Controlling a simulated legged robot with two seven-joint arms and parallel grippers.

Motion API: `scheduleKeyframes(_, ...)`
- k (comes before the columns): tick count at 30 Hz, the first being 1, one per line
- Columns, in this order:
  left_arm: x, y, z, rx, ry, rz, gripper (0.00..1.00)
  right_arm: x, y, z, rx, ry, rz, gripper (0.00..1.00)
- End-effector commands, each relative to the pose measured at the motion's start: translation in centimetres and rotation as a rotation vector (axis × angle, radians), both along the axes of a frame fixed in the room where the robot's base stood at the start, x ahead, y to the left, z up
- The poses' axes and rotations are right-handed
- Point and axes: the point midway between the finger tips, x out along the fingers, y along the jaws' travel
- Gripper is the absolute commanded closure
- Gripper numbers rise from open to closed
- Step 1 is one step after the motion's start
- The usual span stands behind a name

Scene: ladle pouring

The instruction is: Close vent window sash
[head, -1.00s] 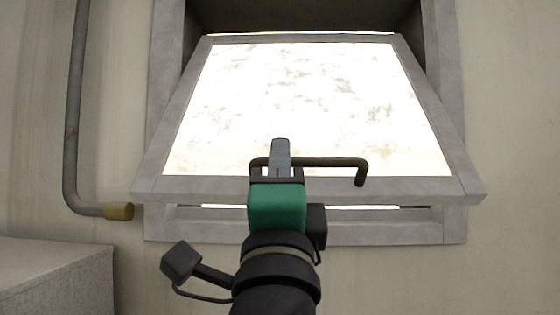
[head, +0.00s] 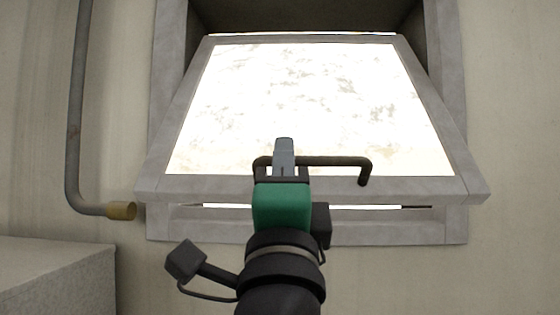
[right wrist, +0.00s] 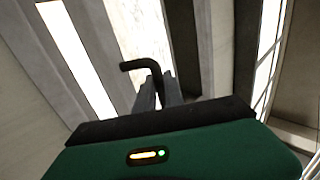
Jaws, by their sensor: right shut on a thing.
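The vent window sash (head: 400,187) is a grey frame around a bright pane. It is tilted, with its lower edge standing out from the grey wall frame (head: 330,232), and a bright gap shows below that edge. A black bar handle (head: 340,161) runs along the sash's lower rail. My right gripper (head: 284,160) is shut on the handle near its left end. In the right wrist view the fingers (right wrist: 158,92) are at the black handle (right wrist: 138,64), and its bent end sticks out to the left. My left gripper is in neither view.
A grey pipe (head: 75,120) with a brass-coloured end (head: 121,211) runs down the wall left of the window. A grey box-like block (head: 60,272) stands at the lower left. The wall right of the window is bare.

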Motion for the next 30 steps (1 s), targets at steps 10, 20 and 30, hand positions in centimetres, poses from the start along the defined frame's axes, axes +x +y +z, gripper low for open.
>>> scheduleKeyframes(10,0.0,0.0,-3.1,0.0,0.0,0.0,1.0,0.8,-0.6,-1.7,0.006,-0.055,-0.014,1.0)
scheduleKeyframes(20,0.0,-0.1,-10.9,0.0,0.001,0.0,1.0,4.5,-0.6,-5.7,0.0,-0.266,-0.012,1.0)
scheduleKeyframes(30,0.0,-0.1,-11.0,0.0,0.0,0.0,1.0,9.4,-0.5,-7.2,-0.001,-0.52,-0.007,1.0)
